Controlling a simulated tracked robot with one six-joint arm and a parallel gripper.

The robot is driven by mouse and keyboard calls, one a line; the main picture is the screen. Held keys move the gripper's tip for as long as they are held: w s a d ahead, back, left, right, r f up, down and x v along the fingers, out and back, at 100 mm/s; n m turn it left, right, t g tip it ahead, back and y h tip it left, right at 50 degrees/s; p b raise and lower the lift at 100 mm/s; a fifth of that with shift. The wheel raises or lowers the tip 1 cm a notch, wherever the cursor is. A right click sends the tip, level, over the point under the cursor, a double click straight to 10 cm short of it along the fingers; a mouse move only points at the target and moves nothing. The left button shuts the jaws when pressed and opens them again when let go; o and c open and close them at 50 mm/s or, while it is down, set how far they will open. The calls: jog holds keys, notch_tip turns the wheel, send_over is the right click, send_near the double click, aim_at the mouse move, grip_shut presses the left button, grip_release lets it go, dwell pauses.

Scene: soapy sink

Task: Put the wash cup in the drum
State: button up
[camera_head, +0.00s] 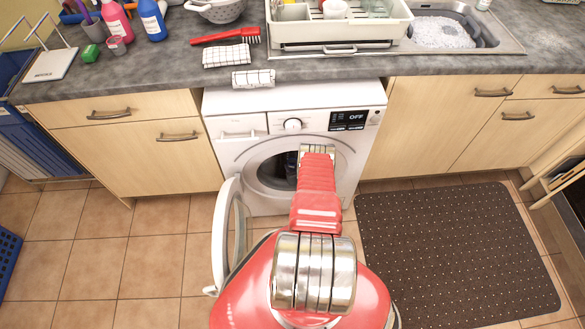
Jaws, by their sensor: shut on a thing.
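The white washing machine (235,160) stands under the counter with its round door (228,235) swung open to the left. The dark drum opening (272,172) faces me, and my red arm covers its right part. My gripper (292,165) is at the drum opening, mostly hidden behind my own wrist; only a dark part shows. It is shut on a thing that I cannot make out. How deep it reaches is hidden. A small cup (115,45) stands on the counter at the back left; I cannot tell if it is the wash cup.
The open door stands close to the left of my arm. Red and blue bottles (152,20), a red brush (226,36) and folded checked cloths (227,56) are on the counter. A dish rack (340,30) stands by the sink. A dark mat (455,250) covers floor at right.

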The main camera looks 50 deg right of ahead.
jog(key=shift+f, duration=0.4)
jog(key=o, duration=1.1)
jog(key=shift+s+a+r, duration=0.1)
jog(key=shift+r, duration=0.05)
jog(key=shift+v, duration=6.7)
jog(key=shift+s, duration=0.1)
jog(key=shift+s, duration=0.1)
jog(key=shift+s+a+r, duration=0.8)
jog(key=shift+s+a, duration=1)
jog(key=shift+a, duration=0.15)
jog(key=shift+s+a+r, duration=0.8)
jog(key=shift+s+a, duration=0.95)
jog(key=shift+a, duration=0.2)
jog(key=shift+s+a+r, duration=0.8)
jog(key=shift+s+a, duration=1)
jog(key=shift+a, duration=0.15)
